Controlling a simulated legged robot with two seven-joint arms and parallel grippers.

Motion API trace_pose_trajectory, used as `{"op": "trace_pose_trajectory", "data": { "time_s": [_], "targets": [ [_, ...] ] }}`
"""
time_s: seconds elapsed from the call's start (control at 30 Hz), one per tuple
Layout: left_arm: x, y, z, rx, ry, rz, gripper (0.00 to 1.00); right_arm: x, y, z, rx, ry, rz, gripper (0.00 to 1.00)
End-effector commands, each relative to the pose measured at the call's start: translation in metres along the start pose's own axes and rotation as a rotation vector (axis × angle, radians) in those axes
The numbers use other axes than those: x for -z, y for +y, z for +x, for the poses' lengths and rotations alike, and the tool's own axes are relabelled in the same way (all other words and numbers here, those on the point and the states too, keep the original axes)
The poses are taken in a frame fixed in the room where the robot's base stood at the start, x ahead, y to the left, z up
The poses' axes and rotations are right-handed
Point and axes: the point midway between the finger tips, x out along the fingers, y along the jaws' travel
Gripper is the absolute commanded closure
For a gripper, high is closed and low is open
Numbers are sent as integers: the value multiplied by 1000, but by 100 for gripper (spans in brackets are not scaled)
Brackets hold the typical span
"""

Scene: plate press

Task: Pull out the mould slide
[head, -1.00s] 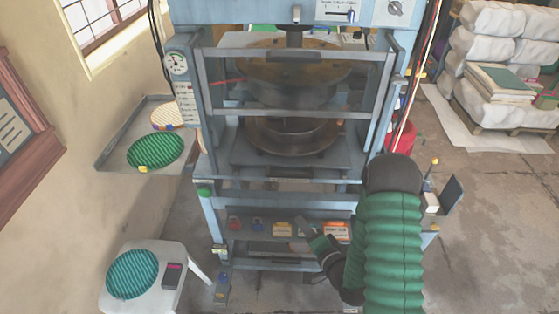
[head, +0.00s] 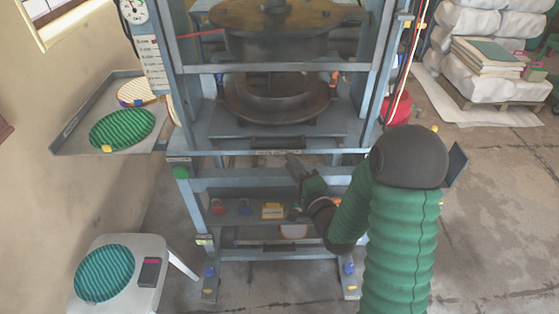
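The mould slide (head: 225,127) is a grey plate low in the blue press, with the round brown lower mould (head: 278,100) on it. A dark bar handle (head: 277,143) runs along its front edge. My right gripper (head: 293,168) is in front of the press, just below and slightly right of the handle in the picture. It looks apart from the handle, but the depth is hard to judge. The fingers are dark and small, so their opening does not show clearly. My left gripper is out of view.
A guard frame with a grey lower bar (head: 285,68) crosses above the lower mould. A low shelf (head: 230,222) holds padlocks and a yellow box (head: 272,211). A white stool (head: 143,290) and a wall tray (head: 75,145) with a green plate (head: 122,129) stand left.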

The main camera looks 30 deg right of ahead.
Motion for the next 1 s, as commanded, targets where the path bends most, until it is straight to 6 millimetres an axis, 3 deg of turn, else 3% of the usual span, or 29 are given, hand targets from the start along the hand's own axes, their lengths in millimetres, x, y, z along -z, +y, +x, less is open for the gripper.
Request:
{"op": "trace_pose_trajectory", "data": {
  "time_s": [0.03, 0.07, 0.2, 0.4, 0.73, 0.9, 1.0],
  "targets": [
    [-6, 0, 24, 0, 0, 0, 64, -2, 10, 2, 7, 1, -4, 78],
    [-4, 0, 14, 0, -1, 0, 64, -2, 1, 13, 5, -1, -2, 78],
    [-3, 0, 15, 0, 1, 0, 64, -1, 1, 49, 3, -1, 0, 78],
    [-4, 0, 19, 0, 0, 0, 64, -1, 0, 80, 0, 0, 0, 78],
    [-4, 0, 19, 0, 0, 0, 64, -1, 0, 86, -1, 0, 0, 78],
    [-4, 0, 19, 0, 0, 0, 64, -1, 0, 86, -1, 0, 0, 100],
    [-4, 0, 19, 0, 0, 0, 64, -1, 0, 86, -2, 0, 0, 100]
  ]
}}
